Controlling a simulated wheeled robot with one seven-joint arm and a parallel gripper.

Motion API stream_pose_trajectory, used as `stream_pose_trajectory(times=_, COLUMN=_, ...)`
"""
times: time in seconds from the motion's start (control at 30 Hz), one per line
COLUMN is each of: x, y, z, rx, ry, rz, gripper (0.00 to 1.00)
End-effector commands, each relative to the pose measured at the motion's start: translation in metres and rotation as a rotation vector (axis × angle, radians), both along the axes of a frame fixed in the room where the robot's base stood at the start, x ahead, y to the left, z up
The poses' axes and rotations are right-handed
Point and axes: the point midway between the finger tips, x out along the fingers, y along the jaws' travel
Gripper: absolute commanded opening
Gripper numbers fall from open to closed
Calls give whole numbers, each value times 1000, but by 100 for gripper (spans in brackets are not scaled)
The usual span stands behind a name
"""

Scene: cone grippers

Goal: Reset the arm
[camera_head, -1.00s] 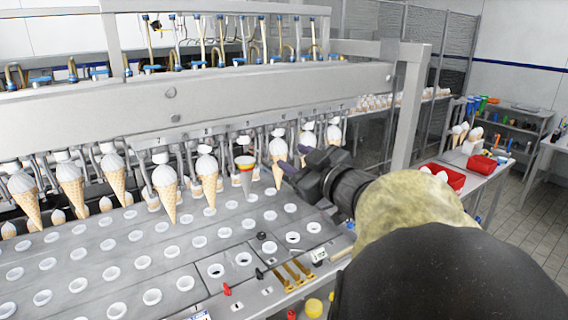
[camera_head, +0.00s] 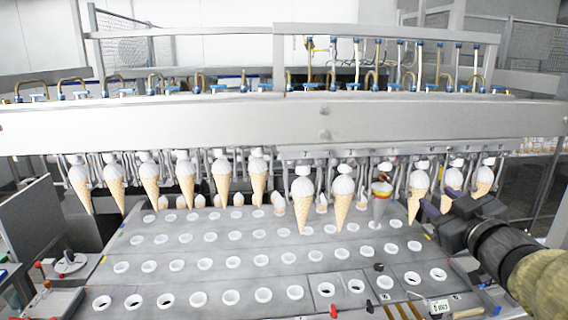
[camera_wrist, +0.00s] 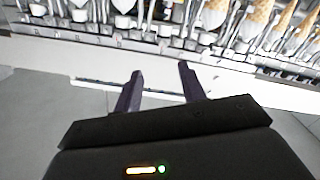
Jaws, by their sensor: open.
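My gripper (camera_head: 452,198) is at the right of the head view, at the end of my dark and yellowish arm. In the wrist view its two dark purple fingers (camera_wrist: 160,82) stand well apart with nothing between them. In the head view it is close to the right-hand ice cream cones, and one cone (camera_head: 418,188) hangs just left of the fingers. I cannot tell from these views whether they touch. In the wrist view the cones are beyond the fingertips, at the top.
A long machine beam (camera_head: 240,122) spans the view, with a row of cones such as this one (camera_head: 303,200) hanging below it. A grey cone device with a coloured band (camera_head: 381,203) stands among them. Below lies a grey plate (camera_head: 225,250) with rows of white-rimmed holes.

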Motion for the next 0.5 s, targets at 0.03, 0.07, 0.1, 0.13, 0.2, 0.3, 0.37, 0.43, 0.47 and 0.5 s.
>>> stream_pose_trajectory(times=0.03, x=7, y=3, z=-10, rx=20, ry=22, rz=-21, gripper=41)
stream_pose_trajectory(times=0.07, x=11, y=4, z=-18, rx=36, ry=40, rz=-41, gripper=41)
stream_pose_trajectory(times=0.1, x=17, y=6, z=-30, rx=58, ry=68, rz=-69, gripper=41)
stream_pose_trajectory(times=0.13, x=21, y=8, z=-40, rx=77, ry=95, rz=-93, gripper=41)
stream_pose_trajectory(times=0.2, x=28, y=16, z=-67, rx=120, ry=173, rz=-145, gripper=41)
stream_pose_trajectory(times=0.3, x=30, y=32, z=-112, rx=178, ry=312, rz=-210, gripper=41)
stream_pose_trajectory(times=0.37, x=27, y=45, z=-140, rx=209, ry=408, rz=-240, gripper=41)
stream_pose_trajectory(times=0.43, x=19, y=63, z=-173, rx=241, ry=533, rz=-268, gripper=41)
stream_pose_trajectory(times=0.47, x=13, y=72, z=-187, rx=253, ry=590, rz=-277, gripper=41)
stream_pose_trajectory(times=0.5, x=5, y=85, z=-206, rx=268, ry=668, rz=-286, gripper=41)
